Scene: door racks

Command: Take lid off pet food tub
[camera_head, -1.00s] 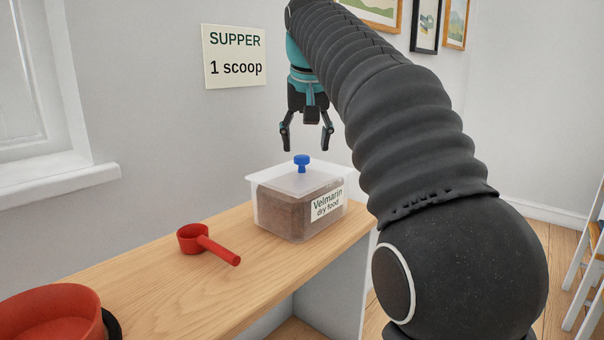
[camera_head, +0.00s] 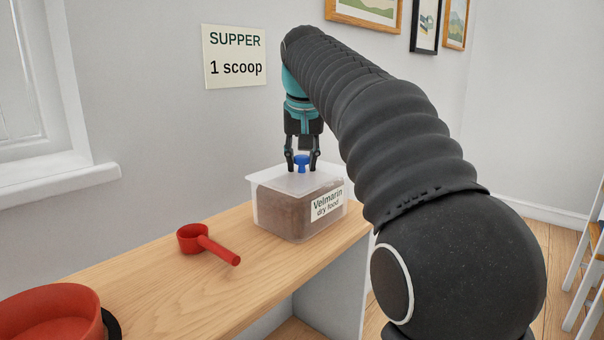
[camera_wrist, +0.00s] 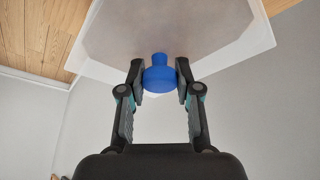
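The pet food tub (camera_head: 282,215) is a clear box of brown dry food with a "Velmarin dry food" label. It stands on the wooden counter. Its translucent lid (camera_head: 272,181) lies on top, with a blue knob (camera_head: 302,161) in the middle. My gripper (camera_head: 302,168) points straight down over the lid, with one finger on each side of the knob. In the wrist view the blue knob (camera_wrist: 160,78) sits between the two fingertips.
A red scoop (camera_head: 205,242) lies on the counter (camera_head: 180,285) left of the tub. A red bowl (camera_head: 50,315) is at the near left. A sign (camera_head: 235,56) reading "SUPPER 1 scoop" is on the wall behind. Bare counter lies between scoop and bowl.

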